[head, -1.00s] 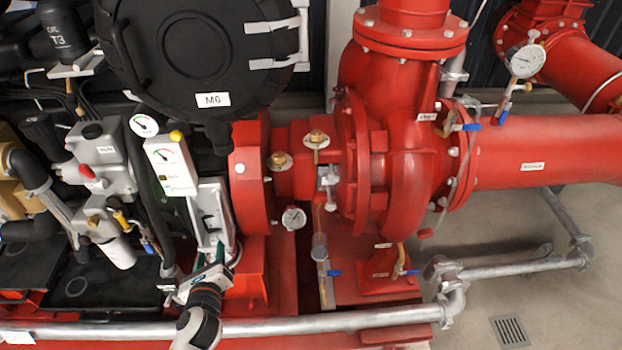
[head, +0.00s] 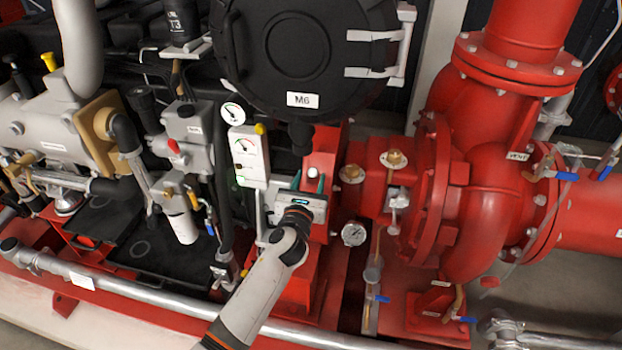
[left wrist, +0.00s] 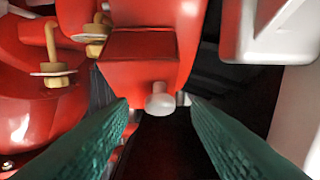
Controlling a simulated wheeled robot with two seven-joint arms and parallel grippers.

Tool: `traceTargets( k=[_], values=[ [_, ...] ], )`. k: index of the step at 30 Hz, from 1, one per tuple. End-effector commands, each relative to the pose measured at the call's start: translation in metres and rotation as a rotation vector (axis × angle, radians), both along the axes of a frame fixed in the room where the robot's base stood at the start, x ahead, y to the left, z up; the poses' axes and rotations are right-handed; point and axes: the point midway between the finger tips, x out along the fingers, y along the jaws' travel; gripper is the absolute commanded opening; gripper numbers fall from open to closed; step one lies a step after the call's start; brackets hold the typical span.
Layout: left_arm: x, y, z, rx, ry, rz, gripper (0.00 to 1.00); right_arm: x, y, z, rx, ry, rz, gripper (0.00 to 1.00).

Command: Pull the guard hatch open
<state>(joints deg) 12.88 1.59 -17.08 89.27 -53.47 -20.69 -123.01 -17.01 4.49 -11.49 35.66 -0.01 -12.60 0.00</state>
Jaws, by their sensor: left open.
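My left gripper (head: 309,183) is open, with its teal fingers pointing at the red guard (head: 322,152) below the round black housing. The left wrist view shows a red block (left wrist: 145,68) with a pale round knob (left wrist: 160,104), which seems to be the guard hatch. The knob lies between and just beyond the fingertips (left wrist: 157,112), and contact cannot be told. The hatch looks closed, though its edges are unclear. My right gripper is not in view.
A pale gauge box (head: 247,157) stands just left of the gripper; a pale casing also fills the upper right of the wrist view. The black housing (head: 296,50) hangs above. A grey pipe (head: 140,290) runs along the front, below my arm. The red pump (head: 480,210) stands right.

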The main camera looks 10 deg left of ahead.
Motion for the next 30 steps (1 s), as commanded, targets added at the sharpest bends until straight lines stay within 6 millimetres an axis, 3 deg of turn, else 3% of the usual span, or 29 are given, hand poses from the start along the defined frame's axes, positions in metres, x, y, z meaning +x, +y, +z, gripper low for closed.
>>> traceTargets(
  k=[4,12,14,21,30],
  values=[
    [0.0099,-0.0001,0.0001,-0.002,0.001,0.001,0.44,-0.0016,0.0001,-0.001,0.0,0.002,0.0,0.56],
    [0.0113,0.0,0.0,-0.002,0.001,0.0,0.44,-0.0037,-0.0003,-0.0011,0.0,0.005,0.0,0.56],
    [0.0112,0.0,0.0,-0.002,0.001,0.0,0.38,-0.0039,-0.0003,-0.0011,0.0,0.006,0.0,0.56],
    [0.011,-0.0001,-0.0001,-0.002,0.001,0.0,0.0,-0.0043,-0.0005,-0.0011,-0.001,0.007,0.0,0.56],
    [0.0113,0.0014,0.0004,0.007,0.001,0.004,0.0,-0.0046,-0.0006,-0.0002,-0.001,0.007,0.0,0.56]
  ],
)
